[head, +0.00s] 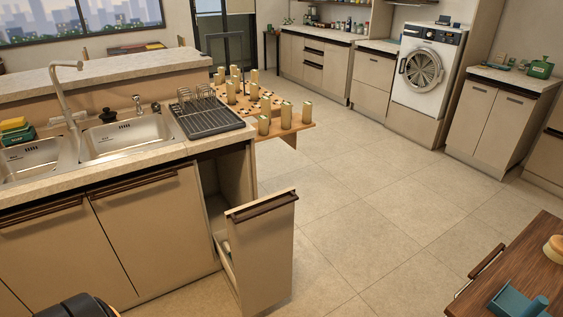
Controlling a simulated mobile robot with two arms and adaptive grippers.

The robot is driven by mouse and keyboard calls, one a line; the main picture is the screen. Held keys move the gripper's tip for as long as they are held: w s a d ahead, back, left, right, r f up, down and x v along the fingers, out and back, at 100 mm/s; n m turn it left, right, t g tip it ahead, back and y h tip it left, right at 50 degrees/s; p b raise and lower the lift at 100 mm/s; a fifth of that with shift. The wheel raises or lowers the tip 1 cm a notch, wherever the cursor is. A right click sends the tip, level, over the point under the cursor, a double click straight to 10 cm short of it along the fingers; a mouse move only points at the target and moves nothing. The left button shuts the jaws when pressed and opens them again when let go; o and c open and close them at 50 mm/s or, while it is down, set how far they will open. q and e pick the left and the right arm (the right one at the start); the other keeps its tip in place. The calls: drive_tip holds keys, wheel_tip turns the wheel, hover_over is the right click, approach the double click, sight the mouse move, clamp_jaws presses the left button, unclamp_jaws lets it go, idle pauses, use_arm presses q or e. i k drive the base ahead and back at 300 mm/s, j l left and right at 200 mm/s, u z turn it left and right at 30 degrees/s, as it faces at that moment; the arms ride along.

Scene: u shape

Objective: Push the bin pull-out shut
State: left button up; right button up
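The bin pull-out (267,252) stands open at the right end of the sink cabinets. Its tall beige front sits well out from the cabinet, with a dark brown handle (262,206) along the top edge. The dark opening behind it shows between the front and the cabinet side, with part of a light inner frame low down. What the pull-out holds is mostly hidden by its front.
The sink counter (118,172) with a dish rack (208,115) runs above the cabinets. A wooden board with several yellowish cylinders (286,115) lies beyond. A wooden-topped unit (515,270) stands at lower right. The tiled floor (370,215) between is clear.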

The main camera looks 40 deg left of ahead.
sight(259, 232)
drive_tip(key=u, duration=0.4)
drive_tip(key=i+j+u, duration=0.1)
drive_tip(key=u, duration=0.75)
drive_tip(key=i+j, duration=0.05)
